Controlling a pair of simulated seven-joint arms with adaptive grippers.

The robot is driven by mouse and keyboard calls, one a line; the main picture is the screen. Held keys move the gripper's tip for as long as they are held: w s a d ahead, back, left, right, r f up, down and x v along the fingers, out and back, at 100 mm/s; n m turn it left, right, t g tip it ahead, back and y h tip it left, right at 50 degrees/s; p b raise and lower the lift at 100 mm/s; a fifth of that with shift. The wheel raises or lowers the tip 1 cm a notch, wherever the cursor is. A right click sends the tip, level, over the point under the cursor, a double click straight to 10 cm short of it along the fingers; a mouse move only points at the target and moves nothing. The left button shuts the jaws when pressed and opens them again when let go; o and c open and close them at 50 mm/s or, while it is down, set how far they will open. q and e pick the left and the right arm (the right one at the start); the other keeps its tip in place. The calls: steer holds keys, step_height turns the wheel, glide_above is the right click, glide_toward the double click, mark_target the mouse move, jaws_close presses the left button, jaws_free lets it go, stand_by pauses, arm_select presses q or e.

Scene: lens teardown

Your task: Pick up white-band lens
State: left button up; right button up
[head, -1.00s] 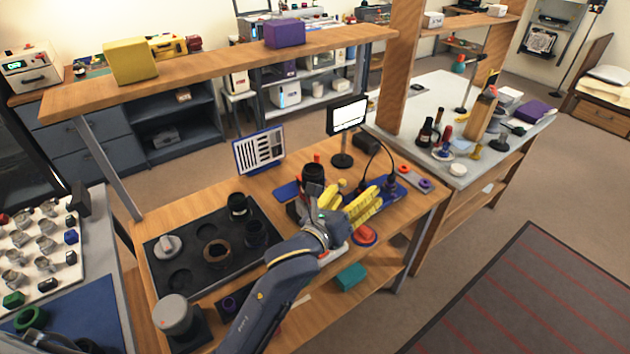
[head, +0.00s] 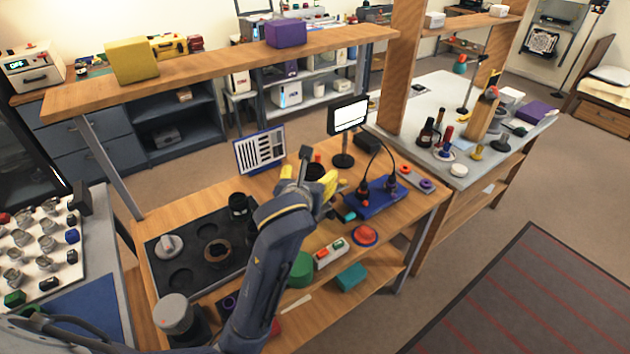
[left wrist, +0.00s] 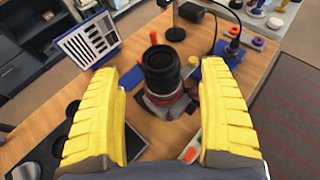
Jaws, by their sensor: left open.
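My left gripper (head: 318,182) is over the back middle of the wooden bench, its yellow fingers partly hidden behind its own wrist. In the left wrist view the two fingers (left wrist: 158,82) are wide apart, with nothing gripped. A black lens (left wrist: 161,66) stands upright between and beyond them, on a grey and dark red holder (left wrist: 168,104). I cannot make out a white band on it. In the head view my arm mostly hides this lens. Another black lens (head: 238,205) stands in the dark tray; its band is not clear either.
The dark tray (head: 165,270) with round recesses lies left of my arm. A slotted blue-framed panel (head: 260,150) and a small lit screen (head: 349,116) stand behind. A blue base with posts (head: 376,204), a red button (head: 365,235) and a switch box (head: 330,253) are to the right.

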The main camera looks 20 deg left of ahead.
mark_target(313, 171)
arm_select(q)
steer(key=shift+x, duration=3.2)
jaws_close()
steer(key=shift+r, duration=0.1)
